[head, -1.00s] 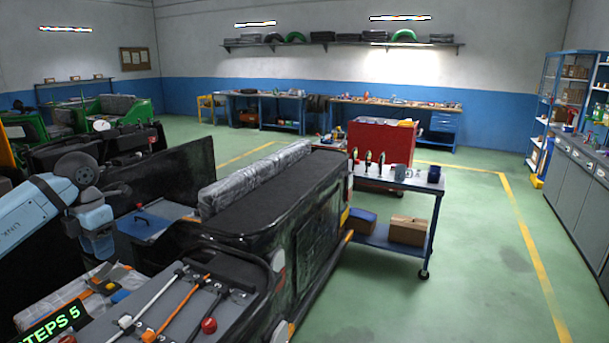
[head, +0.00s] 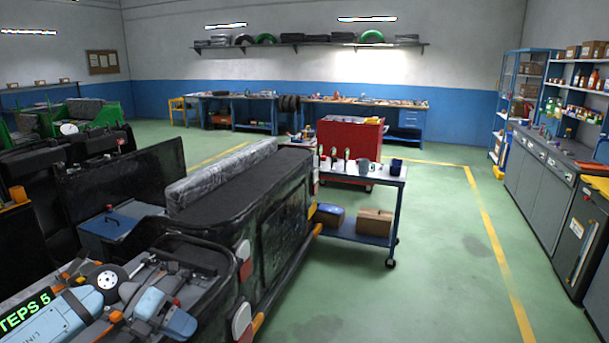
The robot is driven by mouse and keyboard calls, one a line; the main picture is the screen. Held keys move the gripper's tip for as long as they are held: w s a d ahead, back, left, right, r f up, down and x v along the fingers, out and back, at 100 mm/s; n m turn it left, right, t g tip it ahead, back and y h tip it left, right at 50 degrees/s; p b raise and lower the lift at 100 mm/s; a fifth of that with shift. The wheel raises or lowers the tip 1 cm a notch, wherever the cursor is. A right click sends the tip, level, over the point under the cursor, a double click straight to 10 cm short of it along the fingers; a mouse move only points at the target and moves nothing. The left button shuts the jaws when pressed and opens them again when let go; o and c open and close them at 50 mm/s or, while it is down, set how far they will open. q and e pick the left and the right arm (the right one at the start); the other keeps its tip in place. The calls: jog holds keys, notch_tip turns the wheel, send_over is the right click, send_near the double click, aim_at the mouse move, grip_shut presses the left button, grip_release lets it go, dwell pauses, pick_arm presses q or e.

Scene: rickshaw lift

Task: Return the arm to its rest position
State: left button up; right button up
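My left arm (head: 65,315) comes in from the lower left, light blue with a dark wheel-like joint. My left gripper (head: 168,314) is at its far end, low over the grey panel (head: 195,275) at the end of the black rickshaw (head: 245,220). Its fingers do not show clearly, so I cannot tell whether it is open or shut, or whether it touches the panel. The arm and gripper cover most of the panel and its levers. My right gripper is out of view.
A blue trolley (head: 355,235) with mugs and boxes stands to the right, before a red cabinet (head: 350,145). Grey counters (head: 540,190) line the right wall. Green floor (head: 440,270) is open between them. More vehicles (head: 65,165) stand at the left.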

pick_arm(q)
jog(key=s+d+f+n+t+h, duration=0.2)
jog(key=s+d+n+t+h, duration=0.1)
jog(key=d+n+t, duration=0.3)
jog(key=s+d+f+n+t+h, duration=0.3)
jog(key=d+n+t, duration=0.15)
jog(key=n, duration=0.35)
jog(key=s+a+f+n+y, duration=0.2)
jog(key=s+f+n+y, duration=1.2)
jog(key=f+n, duration=0.7)
jog(key=s+n, duration=0.2)
jog(key=s, duration=0.1)
jog(key=shift+s+f, duration=0.15)
jog(key=shift+f, duration=0.1)
jog(key=shift+a+t, duration=0.15)
jog(key=shift+t, duration=0.1)
